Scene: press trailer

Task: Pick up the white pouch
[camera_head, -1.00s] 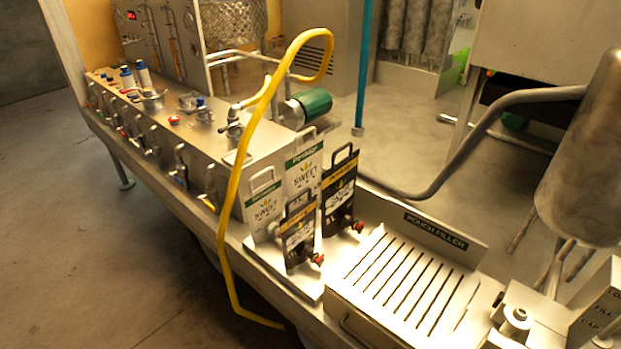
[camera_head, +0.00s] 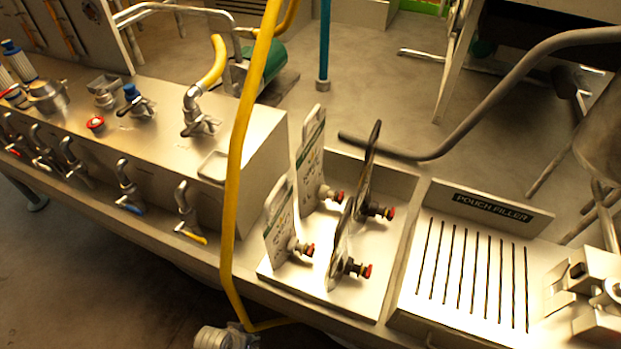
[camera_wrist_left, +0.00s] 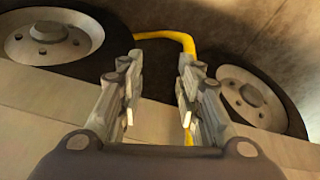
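Two white pouches with green bands stand upright in a shallow metal tray (camera_head: 350,303). The front white pouch (camera_head: 278,228) is nearer me; the rear white pouch (camera_head: 310,160) stands behind it. Each has a spout with a red cap facing right. My left gripper shows in the left wrist view (camera_wrist_left: 157,95), open and empty, with a clear gap between its fingers. Grey metal at the bottom edge of the head view seems to be part of it, low beside the trailer and away from the pouches.
Two dark pouches, rear (camera_head: 371,170) and front (camera_head: 341,240), stand close right of the white ones. A yellow hose (camera_head: 240,150) hangs just left of them. The slotted pouch filler (camera_head: 470,275) is on the right. Trailer wheels (camera_wrist_left: 55,40) show in the wrist view.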

